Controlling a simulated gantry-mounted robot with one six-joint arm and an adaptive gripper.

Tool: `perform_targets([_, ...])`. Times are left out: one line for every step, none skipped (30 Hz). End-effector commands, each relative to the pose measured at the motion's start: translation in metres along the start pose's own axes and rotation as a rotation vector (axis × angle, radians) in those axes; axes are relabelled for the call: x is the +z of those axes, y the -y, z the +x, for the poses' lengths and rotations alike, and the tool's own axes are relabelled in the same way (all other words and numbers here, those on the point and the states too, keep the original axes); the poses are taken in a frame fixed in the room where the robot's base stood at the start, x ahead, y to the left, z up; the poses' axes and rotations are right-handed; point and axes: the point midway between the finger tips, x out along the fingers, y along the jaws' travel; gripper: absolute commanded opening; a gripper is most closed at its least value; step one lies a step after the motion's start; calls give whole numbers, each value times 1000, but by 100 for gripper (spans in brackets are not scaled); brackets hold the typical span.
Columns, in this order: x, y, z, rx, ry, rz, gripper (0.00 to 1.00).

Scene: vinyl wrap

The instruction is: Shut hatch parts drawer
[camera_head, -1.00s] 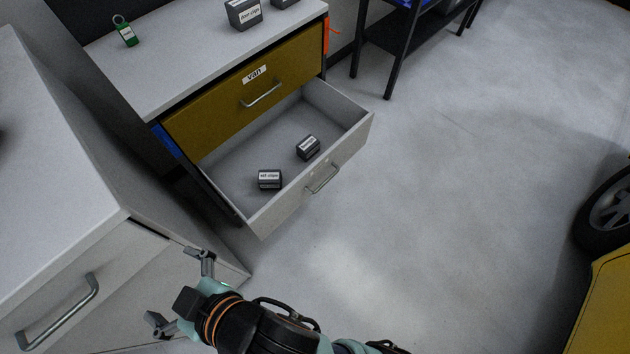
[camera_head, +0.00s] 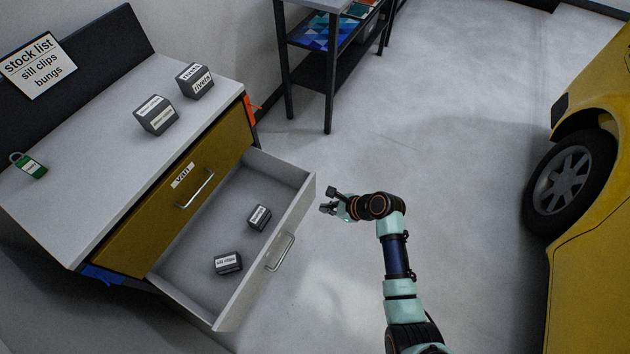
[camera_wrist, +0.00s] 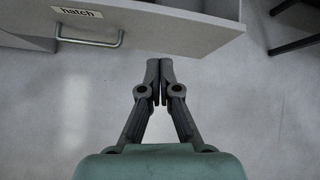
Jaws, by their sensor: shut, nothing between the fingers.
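The hatch drawer (camera_head: 283,265) is the lower, light grey drawer of the cabinet and stands pulled out. Its front, with a "hatch" label and a bar handle, also shows at the top of the wrist view (camera_wrist: 170,28). Two small dark boxes lie inside: one labelled sill clips (camera_head: 228,263) and another (camera_head: 259,217) whose label is too small to read. My gripper (camera_head: 328,202) is shut and empty, in front of the drawer front near its far end, apart from it. In the wrist view the closed fingertips (camera_wrist: 159,66) are just below the drawer front, right of the handle.
Above it, the mustard "van" drawer (camera_head: 178,205) is shut. On the cabinet top (camera_head: 95,165) are two dark boxes, a green padlock (camera_head: 29,165) and a stock list sign (camera_head: 38,66). A dark shelf unit (camera_head: 330,60) stands behind; a yellow vehicle (camera_head: 595,220) is right. The floor between is clear.

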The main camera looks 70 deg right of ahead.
Motion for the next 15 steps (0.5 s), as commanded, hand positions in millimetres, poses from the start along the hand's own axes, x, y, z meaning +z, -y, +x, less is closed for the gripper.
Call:
perform_targets([-14,6,-6,-7,4,103,0])
perform_targets([-19,8,-7,-10,8,148,0])
perform_targets([-24,10,-8,-12,10,186,0])
perform_targets([-26,10,-8,-13,12,202,0])
perform_targets([-27,11,-8,-13,13,209,0])
perform_targets([-27,11,-7,-13,13,210,0])
perform_targets([-27,10,-6,-13,13,208,0])
perform_targets([-27,10,-5,-13,13,206,0])
perform_targets([-27,10,-2,-12,12,205,0])
perform_targets([-27,10,2,-12,12,204,0])
perform_targets([-28,10,6,-11,12,203,0])
perform_targets([-28,10,12,-10,11,203,0])
perform_targets([-29,10,18,-11,12,202,0])
perform_targets([-28,10,24,-11,12,201,0])
perform_targets([-29,10,33,-10,11,201,0])
